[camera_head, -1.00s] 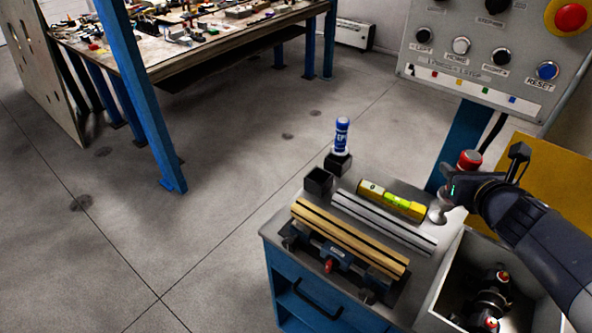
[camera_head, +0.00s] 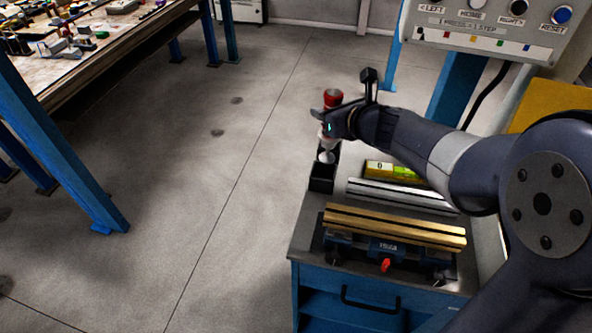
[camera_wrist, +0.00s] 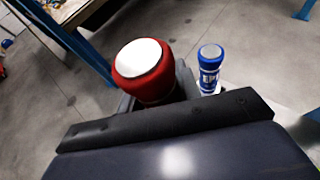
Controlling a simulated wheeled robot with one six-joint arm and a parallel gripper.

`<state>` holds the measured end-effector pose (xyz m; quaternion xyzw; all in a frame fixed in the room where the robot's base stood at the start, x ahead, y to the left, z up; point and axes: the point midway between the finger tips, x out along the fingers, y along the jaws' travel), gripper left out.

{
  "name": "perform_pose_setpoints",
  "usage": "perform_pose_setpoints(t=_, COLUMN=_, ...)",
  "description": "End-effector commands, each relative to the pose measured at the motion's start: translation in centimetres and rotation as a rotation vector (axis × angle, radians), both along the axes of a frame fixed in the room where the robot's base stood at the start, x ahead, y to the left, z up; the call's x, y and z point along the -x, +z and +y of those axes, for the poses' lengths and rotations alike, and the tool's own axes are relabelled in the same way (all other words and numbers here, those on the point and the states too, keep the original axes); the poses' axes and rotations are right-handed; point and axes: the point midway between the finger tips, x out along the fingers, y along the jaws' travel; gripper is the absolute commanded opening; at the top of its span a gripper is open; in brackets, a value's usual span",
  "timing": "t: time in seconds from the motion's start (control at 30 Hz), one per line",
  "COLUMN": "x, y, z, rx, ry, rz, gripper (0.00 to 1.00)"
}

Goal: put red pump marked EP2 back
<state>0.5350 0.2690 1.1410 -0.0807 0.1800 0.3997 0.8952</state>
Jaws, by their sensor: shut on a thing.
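The red pump (camera_head: 333,97) has a red top and a pale, flared lower end. It is upright in my gripper (camera_head: 329,122), which is shut on it. Its lower end is at the mouth of the near black square holder (camera_head: 321,183); I cannot tell whether it is inside or just above. In the wrist view the red pump (camera_wrist: 143,82) shows its white end face, and no EP2 mark is readable. A blue pump (camera_wrist: 209,72) with white lettering stands to its right there. My gripper hides most of the blue pump in the head view.
A yellow level (camera_head: 393,171), a silver rail (camera_head: 400,193) and a vise (camera_head: 385,248) with brass-coloured jaws are on the blue cabinet's top, right of the holder. The control panel (camera_head: 490,38) is behind. Open floor (camera_head: 190,200) is to the left.

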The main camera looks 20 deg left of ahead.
Motion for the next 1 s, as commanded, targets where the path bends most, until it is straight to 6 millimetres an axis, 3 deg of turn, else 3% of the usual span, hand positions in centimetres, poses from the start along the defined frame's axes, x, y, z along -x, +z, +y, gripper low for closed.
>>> perform_pose_setpoints(t=0.3, x=-0.1, y=-4.9, z=-0.1, rx=-0.001, ry=0.000, rz=0.003, gripper=0.00)
perform_pose_setpoints(t=0.7, x=-0.1, y=-9.5, z=0.0, rx=-0.001, ry=0.001, rz=0.001, gripper=0.00)
perform_pose_setpoints(t=1.0, x=-0.1, y=-9.9, z=-0.1, rx=-0.001, ry=0.000, rz=-0.002, gripper=0.00)
